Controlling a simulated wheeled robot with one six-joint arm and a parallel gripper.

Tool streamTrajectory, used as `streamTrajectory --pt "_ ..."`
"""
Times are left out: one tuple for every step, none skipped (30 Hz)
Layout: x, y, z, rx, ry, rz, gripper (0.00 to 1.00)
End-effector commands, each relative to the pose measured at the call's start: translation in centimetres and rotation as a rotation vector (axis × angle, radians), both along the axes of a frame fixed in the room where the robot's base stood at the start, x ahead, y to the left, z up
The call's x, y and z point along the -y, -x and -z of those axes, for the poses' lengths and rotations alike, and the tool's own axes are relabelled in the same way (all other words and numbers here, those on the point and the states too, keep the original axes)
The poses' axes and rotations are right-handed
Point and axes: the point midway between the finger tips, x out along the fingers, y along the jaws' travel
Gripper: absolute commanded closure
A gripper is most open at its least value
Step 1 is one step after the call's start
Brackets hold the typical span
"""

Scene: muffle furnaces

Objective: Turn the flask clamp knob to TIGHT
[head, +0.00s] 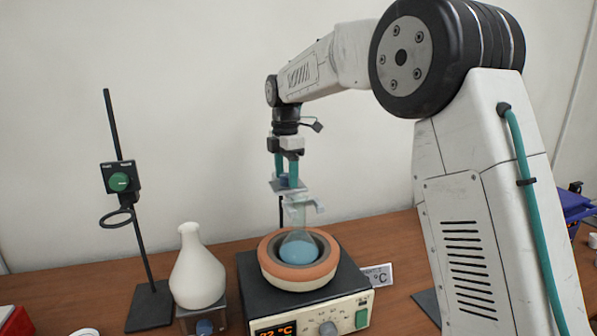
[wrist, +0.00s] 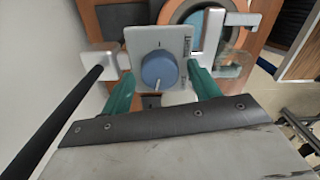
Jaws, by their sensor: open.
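The flask clamp knob (wrist: 159,70) is a round blue knob on a square grey plate (wrist: 139,37). A small light mark shows near its lower edge in the wrist view; the plate's lettering is too small to read. My gripper (wrist: 161,76) is open, with a teal finger on either side of the knob; I cannot tell whether they touch it. In the head view my gripper (head: 286,170) points down at the clamp (head: 305,204), and its fingers partly hide the knob. The clamp is at the neck of a glass flask (head: 297,250) holding blue liquid.
The flask sits in a round orange heating mantle (head: 270,268) on a black unit with an orange display. A dark rod (wrist: 62,111) runs beside my gripper.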

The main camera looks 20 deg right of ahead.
Motion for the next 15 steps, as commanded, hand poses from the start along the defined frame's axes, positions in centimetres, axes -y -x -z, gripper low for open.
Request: streamTrajectory --pt "0.2 0.0 0.0 0.0 0.0 0.003 0.39" --pt "0.2 0.0 0.0 0.0 0.0 0.003 0.39" --pt "0.2 0.0 -0.1 0.001 0.001 0.003 0.39" --pt "0.2 0.0 -0.2 0.001 0.001 0.003 0.39" --pt "0.2 -0.1 -0.5 0.002 0.001 0.003 0.39" --pt "0.3 -0.1 -0.8 0.003 0.0 0.003 0.39" --pt "0.3 -0.1 -1.2 0.003 0.0 0.003 0.39" --pt "0.3 -0.1 -1.7 0.003 0.0 0.003 0.39" --pt "0.3 -0.1 -2.4 0.004 0.0 0.003 0.39" --pt "0.2 -0.1 -2.9 0.004 0.0 0.003 0.39" --pt "0.2 -0.1 -3.4 0.003 0.0 0.003 0.39" --pt "0.2 -0.1 -4.2 0.004 0.0 0.002 0.39" --pt "0.2 -0.1 -4.7 0.003 0.0 0.002 0.39" --pt "0.1 -0.1 -5.2 0.004 0.0 0.002 0.39" --pt "0.1 -0.1 -5.8 0.002 0.001 0.001 0.39"
